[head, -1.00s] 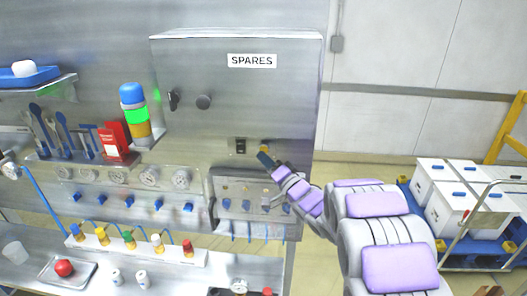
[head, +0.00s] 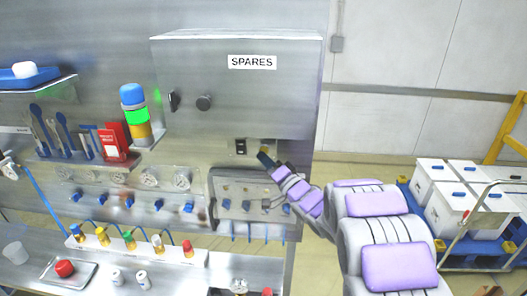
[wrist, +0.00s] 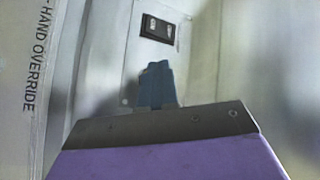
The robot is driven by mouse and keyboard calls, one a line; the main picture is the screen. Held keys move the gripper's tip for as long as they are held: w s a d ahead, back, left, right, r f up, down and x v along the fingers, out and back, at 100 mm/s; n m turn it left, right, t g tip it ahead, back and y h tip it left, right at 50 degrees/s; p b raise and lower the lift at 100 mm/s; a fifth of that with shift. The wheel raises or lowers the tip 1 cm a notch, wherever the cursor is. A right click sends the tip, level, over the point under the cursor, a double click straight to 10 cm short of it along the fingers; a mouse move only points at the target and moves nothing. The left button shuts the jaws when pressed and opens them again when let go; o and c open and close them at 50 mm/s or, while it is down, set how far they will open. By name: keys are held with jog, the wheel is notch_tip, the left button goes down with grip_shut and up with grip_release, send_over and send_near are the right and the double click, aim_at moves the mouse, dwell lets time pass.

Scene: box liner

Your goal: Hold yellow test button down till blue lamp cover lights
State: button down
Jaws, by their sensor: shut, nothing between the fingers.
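My gripper (head: 264,158) is shut and empty, with its dark blue fingertips at the lower right of the steel cabinet front. In the wrist view the closed fingers (wrist: 156,84) point at the panel just below a black switch (wrist: 158,30). A small bit of yellow, likely the test button (head: 265,150), shows at the fingertips; the rest is hidden, and I cannot tell whether it is pressed in. The lamp stack at the left has a blue lamp cover (head: 132,94) on top, a bright green section and an amber base. The blue cover looks a little paler, but I cannot tell if it is lit.
A bench with bottles and a tray (head: 68,275) is lower left. A cart with white boxes (head: 450,195) stands right.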

jog(key=shift+w+r+p, duration=0.15)
jog(key=shift+w+p, duration=0.5)
jog(key=shift+p, duration=0.2)
dwell(0.6)
jog(key=shift+s, duration=0.15)
dwell(0.8)
jog(key=shift+s, duration=0.65)
jog(key=s, duration=0.5)
dwell(0.4)
